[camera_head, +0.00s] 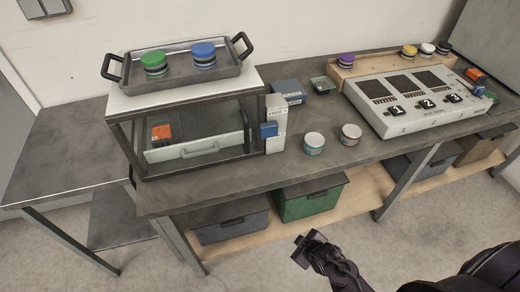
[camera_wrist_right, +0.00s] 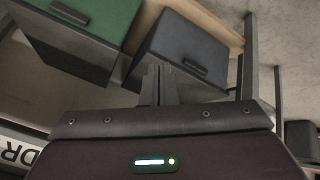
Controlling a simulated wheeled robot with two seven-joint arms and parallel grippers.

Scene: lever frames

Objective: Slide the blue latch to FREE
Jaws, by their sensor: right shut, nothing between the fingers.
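The blue latch (camera_head: 269,130) is a small blue block on the front of an upright white post (camera_head: 276,115). The post stands on the workbench at the right front corner of the metal-framed stand. Small lettering near the top of the post seems to read FREE, and the latch sits below it. My right gripper (camera_head: 309,240) is low in front of the bench, well apart from the latch. In the right wrist view its fingers (camera_wrist_right: 158,85) are together and empty. My left gripper is not in view.
The stand (camera_head: 190,95) carries a tray (camera_head: 130,75) with green and blue round containers; a drawer (camera_head: 195,147) is below. Two tins (camera_head: 314,144) stand right of the post. A numbered panel (camera_head: 420,100) is further right. Bins (camera_head: 310,197) fill the lower shelf.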

